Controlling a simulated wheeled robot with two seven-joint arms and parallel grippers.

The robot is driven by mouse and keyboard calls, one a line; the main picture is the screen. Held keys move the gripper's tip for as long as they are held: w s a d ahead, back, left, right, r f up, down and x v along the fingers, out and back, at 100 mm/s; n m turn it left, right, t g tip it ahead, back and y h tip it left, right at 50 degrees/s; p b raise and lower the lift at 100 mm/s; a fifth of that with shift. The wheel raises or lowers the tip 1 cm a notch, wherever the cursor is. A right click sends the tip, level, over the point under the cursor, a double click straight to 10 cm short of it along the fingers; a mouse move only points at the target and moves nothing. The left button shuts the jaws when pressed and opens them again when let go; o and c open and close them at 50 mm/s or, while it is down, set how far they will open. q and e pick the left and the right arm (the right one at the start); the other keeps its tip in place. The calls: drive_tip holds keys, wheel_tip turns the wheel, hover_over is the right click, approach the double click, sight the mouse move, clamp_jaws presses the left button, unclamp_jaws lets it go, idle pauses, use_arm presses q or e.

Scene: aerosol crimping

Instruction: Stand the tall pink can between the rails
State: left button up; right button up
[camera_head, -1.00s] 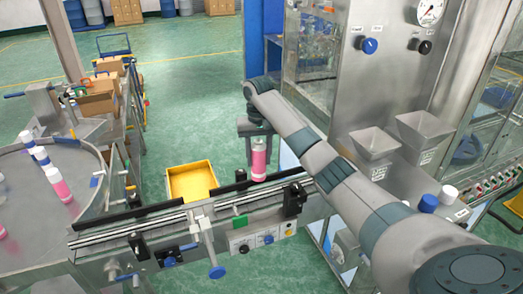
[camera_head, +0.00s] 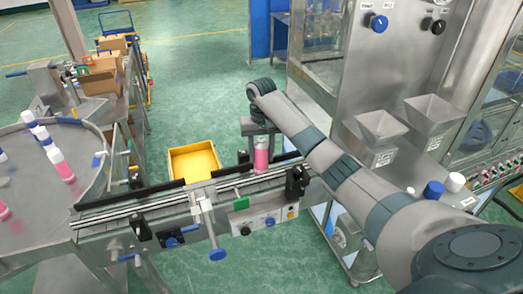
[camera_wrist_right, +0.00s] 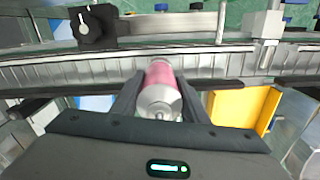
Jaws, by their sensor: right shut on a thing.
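The tall pink can (camera_head: 261,158) is upright in my right gripper (camera_head: 259,148), at the right end of the conveyor (camera_head: 130,210). In the right wrist view, the can (camera_wrist_right: 158,78) sits between the two dark fingers of the right gripper (camera_wrist_right: 160,97), which are shut on its sides. Its silvery end faces the camera and its far end is at the conveyor's slatted belt (camera_wrist_right: 225,66). The can's base is at the dark back rail (camera_head: 215,180) in the head view; I cannot tell whether it touches the belt. My left gripper is not in view.
A round table (camera_head: 30,190) with several pink and white cans stands at the left. A yellow bin (camera_head: 195,162) is behind the conveyor. Black sensor blocks (camera_head: 295,182) and a clamp with a blue knob (camera_head: 217,254) edge the conveyor. A steel machine (camera_head: 335,70) stands at the right.

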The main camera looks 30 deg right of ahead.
sight(261, 163)
drive_tip(key=shift+f, duration=0.6)
drive_tip(key=shift+d+f, duration=0.1)
drive_tip(key=shift+f, duration=0.75)
drive_tip(key=shift+s+f, duration=0.1)
drive_tip(key=shift+f, duration=0.2)
drive_tip(key=shift+f, duration=0.25)
idle(0.6)
drive_tip(key=o, duration=1.1)
